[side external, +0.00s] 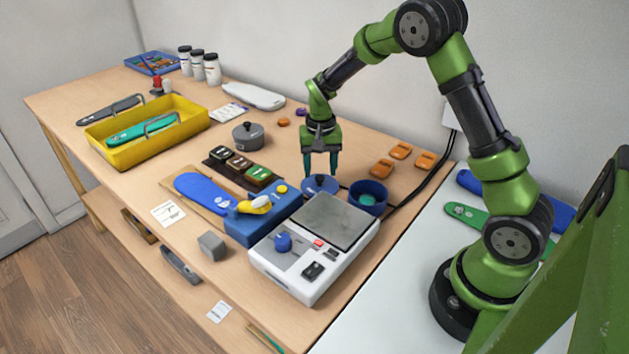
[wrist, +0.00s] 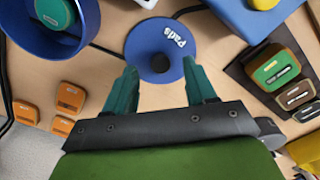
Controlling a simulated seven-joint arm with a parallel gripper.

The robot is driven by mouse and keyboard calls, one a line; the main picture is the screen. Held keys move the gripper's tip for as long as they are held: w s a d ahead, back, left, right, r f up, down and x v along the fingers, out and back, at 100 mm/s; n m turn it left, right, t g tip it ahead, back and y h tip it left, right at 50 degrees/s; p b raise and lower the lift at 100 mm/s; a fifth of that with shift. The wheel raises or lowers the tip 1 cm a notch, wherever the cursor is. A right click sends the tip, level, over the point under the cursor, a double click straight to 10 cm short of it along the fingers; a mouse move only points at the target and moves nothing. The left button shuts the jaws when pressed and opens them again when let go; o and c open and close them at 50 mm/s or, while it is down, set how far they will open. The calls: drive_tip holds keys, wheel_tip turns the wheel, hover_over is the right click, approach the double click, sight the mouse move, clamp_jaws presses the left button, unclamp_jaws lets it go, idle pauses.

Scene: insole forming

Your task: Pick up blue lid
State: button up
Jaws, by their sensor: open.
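The blue lid (side external: 320,185) is a round disc with a dark centre knob, lying on the table between the blue bowl and the blue block. In the wrist view the lid (wrist: 160,48) carries the white word "Pads" and sits just beyond my fingertips. My gripper (side external: 321,172) points down above the lid, with teal fingers apart and nothing between them. In the wrist view my gripper (wrist: 162,75) has one finger on each side of the lid's near edge. Whether the fingertips touch the lid cannot be told.
A blue bowl (side external: 369,197) with a green item inside stands right of the lid. A white scale (side external: 272,262) is in front, and a blue block (side external: 246,228) is to the left. Several orange blocks (side external: 400,151) lie behind the bowl. A dark cable runs past the bowl.

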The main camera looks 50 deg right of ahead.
drive_tip(key=shift+f, duration=0.9)
drive_tip(key=shift+c, duration=0.4)
clamp_jaws()
